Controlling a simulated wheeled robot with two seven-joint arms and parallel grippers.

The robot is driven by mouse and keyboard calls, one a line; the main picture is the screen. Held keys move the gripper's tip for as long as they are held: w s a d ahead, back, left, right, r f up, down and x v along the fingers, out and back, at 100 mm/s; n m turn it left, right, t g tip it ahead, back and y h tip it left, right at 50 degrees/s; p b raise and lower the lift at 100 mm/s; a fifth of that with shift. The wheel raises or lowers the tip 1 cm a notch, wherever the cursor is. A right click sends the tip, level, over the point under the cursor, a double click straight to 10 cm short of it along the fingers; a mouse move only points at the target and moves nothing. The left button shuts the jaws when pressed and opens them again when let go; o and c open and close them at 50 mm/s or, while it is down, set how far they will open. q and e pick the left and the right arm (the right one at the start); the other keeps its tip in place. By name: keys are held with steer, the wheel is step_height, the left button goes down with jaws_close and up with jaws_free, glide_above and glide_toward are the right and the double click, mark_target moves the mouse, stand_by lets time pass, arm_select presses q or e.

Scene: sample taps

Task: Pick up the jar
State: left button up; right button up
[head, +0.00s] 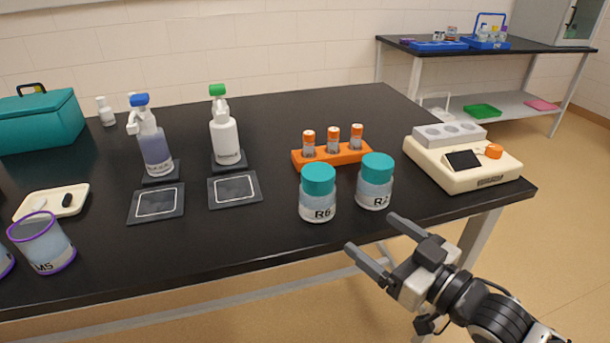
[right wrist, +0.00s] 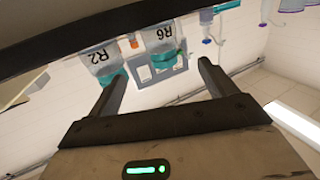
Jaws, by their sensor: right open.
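Two clear jars with teal lids stand upright side by side near the front edge of the black table. The jar R6 (head: 317,195) is on the left and the jar R2 (head: 375,184) is on the right, its label partly turned away. My right gripper (head: 371,240) is open and empty, in front of the table edge and apart from both jars. In the right wrist view, upside down, the jar R2 (right wrist: 100,62) and the jar R6 (right wrist: 160,42) show beyond the open fingers. My left gripper is not in view.
An orange rack (head: 331,156) with capped tubes stands behind the jars. A cream device (head: 461,166) is to their right. Two dispenser bottles stand left, behind dark square pads (head: 235,189). A purple-rimmed beaker (head: 42,243) is at front left. Bare table lies left of R6.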

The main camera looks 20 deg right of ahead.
mark_target(328, 199)
steer(key=x, duration=1.5)
steer(key=shift+w+a+r+p, duration=0.2)
steer(key=shift+w+r+p, duration=0.05)
steer(key=shift+p, duration=0.1)
steer(key=c, duration=1.1)
